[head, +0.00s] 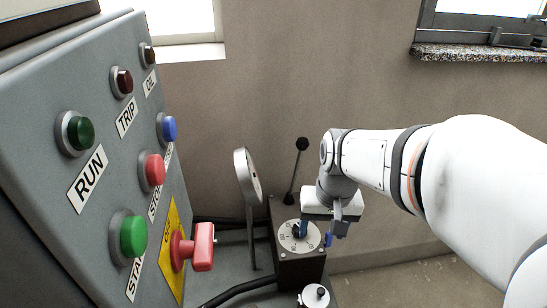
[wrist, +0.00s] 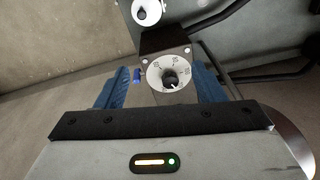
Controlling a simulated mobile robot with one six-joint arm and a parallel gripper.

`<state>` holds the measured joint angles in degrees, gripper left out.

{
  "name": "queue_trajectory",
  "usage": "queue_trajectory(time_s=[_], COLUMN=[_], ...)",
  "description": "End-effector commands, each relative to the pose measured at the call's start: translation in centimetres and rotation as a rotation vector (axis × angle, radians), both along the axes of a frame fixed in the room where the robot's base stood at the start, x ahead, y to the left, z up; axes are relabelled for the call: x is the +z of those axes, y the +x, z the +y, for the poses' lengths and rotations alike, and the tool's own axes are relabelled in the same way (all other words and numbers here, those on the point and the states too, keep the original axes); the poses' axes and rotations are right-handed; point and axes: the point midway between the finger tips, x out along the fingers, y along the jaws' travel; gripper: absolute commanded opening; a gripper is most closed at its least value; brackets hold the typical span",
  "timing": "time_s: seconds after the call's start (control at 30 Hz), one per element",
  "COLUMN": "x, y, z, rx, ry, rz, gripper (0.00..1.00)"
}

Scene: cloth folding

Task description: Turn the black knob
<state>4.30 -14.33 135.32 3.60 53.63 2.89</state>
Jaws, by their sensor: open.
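The black knob (wrist: 171,81) sits at the centre of a round white dial (wrist: 156,72) with number marks, on the face of a dark box. In the wrist view it lies between the two blue fingers of my gripper (wrist: 163,87), which are apart with space on both sides. In the head view my gripper (head: 315,232) hangs over the dial (head: 293,243) with its fingers pointing down, and largely hides the knob. I cannot tell how far the fingertips are from the dial face.
A grey panel (head: 60,110) with coloured buttons and a red switch (head: 203,246) stands at the left. A round gauge (head: 247,178) on a post and a black-balled lever (head: 302,144) rise near the box (head: 287,268). A white round fitting (head: 313,296) is in front.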

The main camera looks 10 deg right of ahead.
Motion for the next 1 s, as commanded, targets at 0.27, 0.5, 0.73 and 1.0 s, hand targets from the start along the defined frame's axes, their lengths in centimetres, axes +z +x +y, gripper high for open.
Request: queue_trajectory(time_s=[0.27,0.5,0.73,1.0], x=[-1.7,-6.1,-9.5,-12.1], y=[8.8,14.8,17.6,17.6], z=[-0.7,-1.7,-2.4,-2.0], rx=[-0.287,-0.522,-0.655,-0.685], ry=[0.097,0.157,0.187,0.191], rz=[0.194,0.351,0.44,0.463], gripper=[0.62,0.62,0.62,0.62])
